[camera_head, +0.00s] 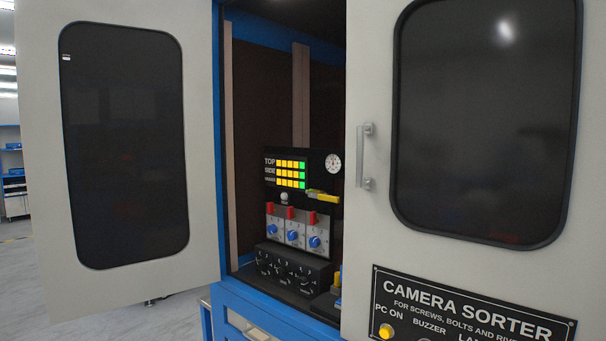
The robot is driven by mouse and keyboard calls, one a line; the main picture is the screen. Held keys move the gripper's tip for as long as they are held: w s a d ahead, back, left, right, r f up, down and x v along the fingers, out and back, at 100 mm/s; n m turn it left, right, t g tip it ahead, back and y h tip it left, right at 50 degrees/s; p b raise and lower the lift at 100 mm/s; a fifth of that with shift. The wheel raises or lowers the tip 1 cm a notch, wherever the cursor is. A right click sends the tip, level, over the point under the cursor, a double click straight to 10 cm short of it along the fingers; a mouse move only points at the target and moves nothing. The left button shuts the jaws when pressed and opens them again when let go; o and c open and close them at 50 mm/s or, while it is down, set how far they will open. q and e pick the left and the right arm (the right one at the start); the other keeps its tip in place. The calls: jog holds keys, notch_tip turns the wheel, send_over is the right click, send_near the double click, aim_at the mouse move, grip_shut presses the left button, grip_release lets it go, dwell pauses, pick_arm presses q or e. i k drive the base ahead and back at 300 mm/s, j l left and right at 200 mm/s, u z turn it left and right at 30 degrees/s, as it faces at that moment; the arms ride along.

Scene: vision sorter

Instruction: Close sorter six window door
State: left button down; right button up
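The camera sorter is a blue-framed cabinet (262,306) with white window doors. The left door (205,200) has a dark rounded window (125,150) and stands swung wide open to the left. The right door (365,235) has a larger dark window (490,120) and a vertical metal handle (361,157) near its left edge. This right door covers the right side of the opening, and I cannot tell whether it is fully shut. Neither of my grippers is in view.
Inside the opening are a panel with yellow and green lights (290,174), a round gauge (333,163), blue knobs (295,236) and a black control box (290,270). A "CAMERA SORTER" plate (470,305) is at the lower right. Grey floor (20,265) lies at the left.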

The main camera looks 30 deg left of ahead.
aim_at(115, 97)
jog(key=i+j, duration=0.1)
jog(key=j, duration=0.75)
jog(key=i+j, duration=0.1)
jog(key=j, duration=1.6)
jog(key=i+j, duration=0.15)
jog(key=j, duration=0.7)
jog(key=i+j, duration=0.1)
jog(key=j, duration=0.7)
jog(key=j+z, duration=0.3)
jog(key=j, duration=0.25)
jog(key=j+z, duration=0.35)
jog(key=j, duration=0.25)
jog(key=k+j+z, duration=0.15)
jog(key=j+z, duration=0.15)
jog(key=j, duration=0.2)
jog(key=z, duration=0.35)
